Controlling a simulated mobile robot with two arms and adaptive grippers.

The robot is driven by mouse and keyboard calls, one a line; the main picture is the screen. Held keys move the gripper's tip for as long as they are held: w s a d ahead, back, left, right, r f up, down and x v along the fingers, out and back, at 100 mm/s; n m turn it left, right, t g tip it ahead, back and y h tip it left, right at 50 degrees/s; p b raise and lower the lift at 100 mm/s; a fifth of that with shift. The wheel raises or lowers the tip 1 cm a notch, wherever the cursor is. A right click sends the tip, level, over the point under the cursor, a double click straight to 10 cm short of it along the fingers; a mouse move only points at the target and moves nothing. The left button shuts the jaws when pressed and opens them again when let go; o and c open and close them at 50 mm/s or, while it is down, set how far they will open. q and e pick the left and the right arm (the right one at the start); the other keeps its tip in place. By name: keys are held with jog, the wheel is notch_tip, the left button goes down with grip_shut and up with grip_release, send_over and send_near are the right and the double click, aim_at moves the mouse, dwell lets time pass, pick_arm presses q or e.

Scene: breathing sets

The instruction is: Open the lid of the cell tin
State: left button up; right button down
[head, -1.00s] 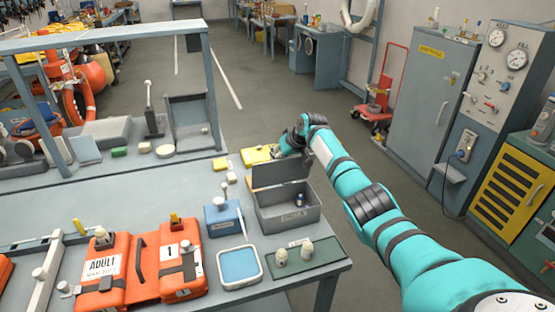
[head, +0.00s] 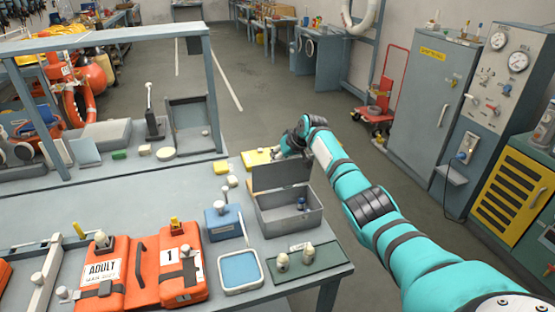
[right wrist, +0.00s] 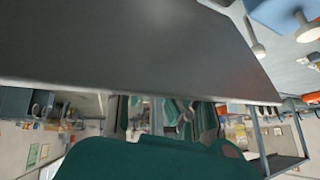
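The cell tin (head: 290,220) is a grey box near the right edge of the bench in the head view. Its lid (head: 282,175) stands up, hinged at the back, so the tin is open. A small dark blue cell (head: 301,204) shows inside. My right gripper (head: 287,148) is just behind the raised lid, and its fingertips are mostly hidden, so I cannot tell whether it is open or touching the lid. In the right wrist view a large dark grey panel (right wrist: 130,45), apparently the lid, fills the top close up. My left gripper is not in view.
A blue box (head: 223,222) and a blue-lined tray (head: 240,270) stand left of the tin. A green mat (head: 318,262) with two pale knobs lies in front of it. A yellow item (head: 255,157) lies behind the lid. Orange packs (head: 180,290) lie at front left.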

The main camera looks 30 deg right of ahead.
jog(key=shift+w+d+r, duration=0.15)
jog(key=shift+d+r, duration=0.2)
jog(key=shift+r, duration=0.25)
jog(key=c, duration=1.1)
grip_release()
jog(key=shift+s+d+f, duration=0.1)
jog(key=shift+s, duration=0.3)
jog(key=shift+o, duration=0.2)
jog(key=v, duration=1.1)
jog(key=shift+s, duration=0.35)
